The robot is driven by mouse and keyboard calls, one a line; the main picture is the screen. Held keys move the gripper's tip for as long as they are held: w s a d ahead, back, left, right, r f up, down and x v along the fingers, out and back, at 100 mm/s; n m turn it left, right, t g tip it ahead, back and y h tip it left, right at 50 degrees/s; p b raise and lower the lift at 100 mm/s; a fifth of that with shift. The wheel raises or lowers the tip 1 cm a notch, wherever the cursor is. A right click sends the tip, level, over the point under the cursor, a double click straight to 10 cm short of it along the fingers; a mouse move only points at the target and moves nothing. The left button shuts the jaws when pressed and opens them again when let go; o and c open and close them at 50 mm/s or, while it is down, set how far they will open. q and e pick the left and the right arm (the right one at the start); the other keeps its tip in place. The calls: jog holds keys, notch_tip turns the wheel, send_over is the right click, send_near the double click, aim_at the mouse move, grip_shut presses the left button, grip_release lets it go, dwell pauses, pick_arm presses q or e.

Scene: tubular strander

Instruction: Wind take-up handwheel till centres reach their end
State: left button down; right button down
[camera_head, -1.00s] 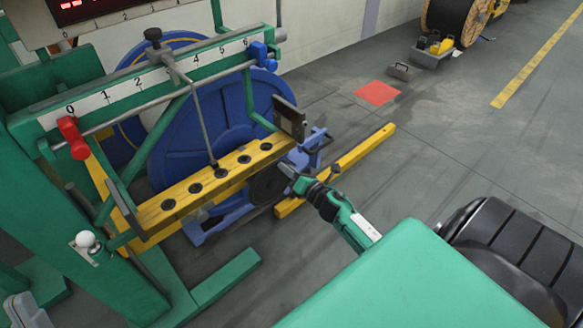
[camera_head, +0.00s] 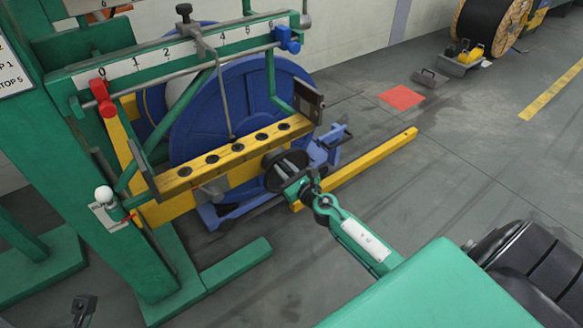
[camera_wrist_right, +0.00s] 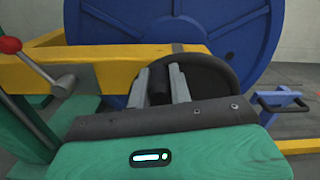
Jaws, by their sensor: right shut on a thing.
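The take-up handwheel (camera_head: 274,170) is a dark disc on the near side of the yellow beam (camera_head: 215,175), in front of the blue reel (camera_head: 240,105). In the right wrist view the handwheel (camera_wrist_right: 212,82) fills the middle, behind the fingers. My right gripper (camera_head: 290,172) is at the handwheel; in the wrist view its two grey fingers (camera_wrist_right: 160,85) are shut on a dark knob standing between them. The centres at the reel's hub are hidden behind the beam.
A numbered scale (camera_head: 170,55) with a red clamp (camera_head: 103,97) and a blue clamp (camera_head: 288,40) runs above the reel. A white-knobbed lever (camera_head: 104,195) is at the left. A yellow floor rail (camera_head: 365,165) lies to the right. Open floor lies beyond it.

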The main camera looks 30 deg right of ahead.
aim_at(268, 186)
jog(key=a+f+n, duration=0.1)
jog(key=n, duration=0.1)
jog(key=a+f+n, duration=0.1)
jog(key=n, duration=0.1)
jog(key=a+f+n, duration=0.1)
jog(key=n, duration=0.1)
jog(key=shift+s+a+f, duration=0.15)
jog(key=shift+a+f, duration=0.05)
jog(key=shift+f, duration=0.05)
jog(key=shift+a+f+n, duration=0.25)
jog(key=shift+f+n, duration=0.35)
jog(key=shift+n, duration=0.6)
jog(key=shift+a+f+n, duration=0.2)
jog(key=shift+f+n, duration=0.65)
jog(key=shift+n, duration=0.25)
jog(key=shift+f+n+p, duration=0.3)
jog(key=shift+f+n, duration=0.6)
jog(key=shift+n, duration=0.4)
jog(key=c, duration=1.3)
grip_release()
jog(key=shift+o, duration=0.2)
